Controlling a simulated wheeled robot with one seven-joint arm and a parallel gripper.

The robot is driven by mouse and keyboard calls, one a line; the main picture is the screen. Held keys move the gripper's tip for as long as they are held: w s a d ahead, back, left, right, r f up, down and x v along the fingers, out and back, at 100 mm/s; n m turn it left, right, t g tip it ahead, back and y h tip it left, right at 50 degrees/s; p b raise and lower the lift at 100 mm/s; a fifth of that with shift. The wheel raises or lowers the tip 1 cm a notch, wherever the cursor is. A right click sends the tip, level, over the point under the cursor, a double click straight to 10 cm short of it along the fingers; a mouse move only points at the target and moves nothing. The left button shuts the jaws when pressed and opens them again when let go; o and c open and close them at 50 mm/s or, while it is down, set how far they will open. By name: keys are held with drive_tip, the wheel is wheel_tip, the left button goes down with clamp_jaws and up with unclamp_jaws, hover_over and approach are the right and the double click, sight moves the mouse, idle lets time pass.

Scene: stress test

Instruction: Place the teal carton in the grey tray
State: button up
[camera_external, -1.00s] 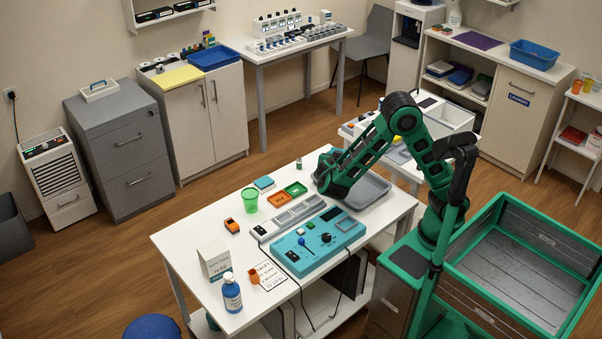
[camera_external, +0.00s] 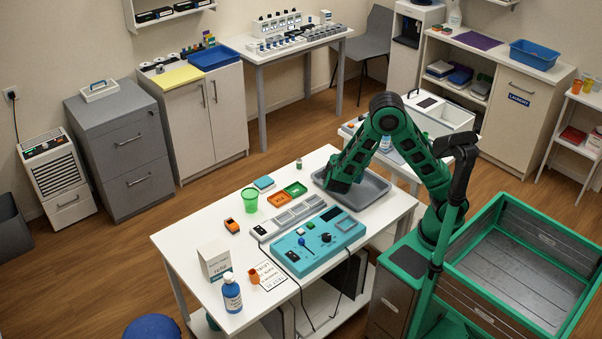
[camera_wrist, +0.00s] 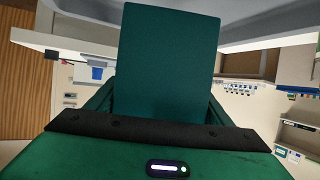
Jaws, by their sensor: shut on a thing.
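The teal carton (camera_wrist: 168,60) fills the middle of the wrist view, upright between the fingers of my gripper (camera_wrist: 165,105), which is shut on it. In the external view my gripper (camera_external: 338,188) points down at the left part of the grey tray (camera_external: 378,194). The carton is hidden or not distinguishable there. I cannot tell whether it touches the tray floor. The tray's right part shows bare and empty.
Left of the tray are a green dish (camera_external: 296,189), an orange dish (camera_external: 279,200), a teal block (camera_external: 263,183) and a green cup (camera_external: 250,199). A grey compartment strip (camera_external: 298,214) and a teal device (camera_external: 318,241) lie in front.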

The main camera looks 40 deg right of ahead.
drive_tip(key=shift+w+f, duration=0.1)
drive_tip(key=shift+f, duration=2)
drive_tip(key=o, duration=1.1)
drive_tip(key=v, duration=1.2)
